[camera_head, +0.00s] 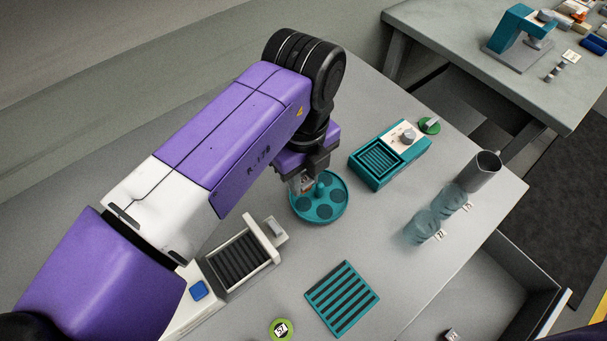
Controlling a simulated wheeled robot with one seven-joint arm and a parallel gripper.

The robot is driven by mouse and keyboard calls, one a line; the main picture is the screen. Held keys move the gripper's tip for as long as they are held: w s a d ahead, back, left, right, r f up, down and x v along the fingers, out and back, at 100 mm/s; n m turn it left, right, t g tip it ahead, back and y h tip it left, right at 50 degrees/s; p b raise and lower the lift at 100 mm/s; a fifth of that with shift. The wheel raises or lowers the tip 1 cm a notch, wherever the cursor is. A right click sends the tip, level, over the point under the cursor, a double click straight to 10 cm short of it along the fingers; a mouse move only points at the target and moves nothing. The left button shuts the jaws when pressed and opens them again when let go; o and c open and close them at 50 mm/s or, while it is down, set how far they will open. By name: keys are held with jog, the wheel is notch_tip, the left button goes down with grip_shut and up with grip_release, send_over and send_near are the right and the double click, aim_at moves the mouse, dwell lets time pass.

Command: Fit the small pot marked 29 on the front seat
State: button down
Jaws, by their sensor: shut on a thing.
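A round teal holder (316,213) with several dark round seats and a raised middle stands near the centre of the table. My gripper (303,186) is over its left back part, beside the raised middle. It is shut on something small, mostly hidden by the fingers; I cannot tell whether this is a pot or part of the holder. I can read no 29 anywhere. Two clear bluish jars (421,228) stand at right with small white tags.
A teal box with a grille and knob (376,163) stands behind right, near a green disc (429,125). A grey metal cup (480,171) is near the right edge. A slatted teal rack (342,299) and a white machine with a dark ribbed bed (238,259) are in front.

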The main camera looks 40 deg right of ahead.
jog(key=b, duration=0.4)
send_over(304, 204)
notch_tip(304, 204, down, 5)
jog(key=shift+a+f, duration=0.1)
jog(key=shift+f, duration=0.45)
jog(key=shift+f, duration=0.55)
dwell(3.1)
jog(key=c, duration=1.1)
grip_release()
jog(key=shift+o, duration=0.2)
jog(key=shift+c, duration=1.4)
jog(key=shift+o, duration=0.9)
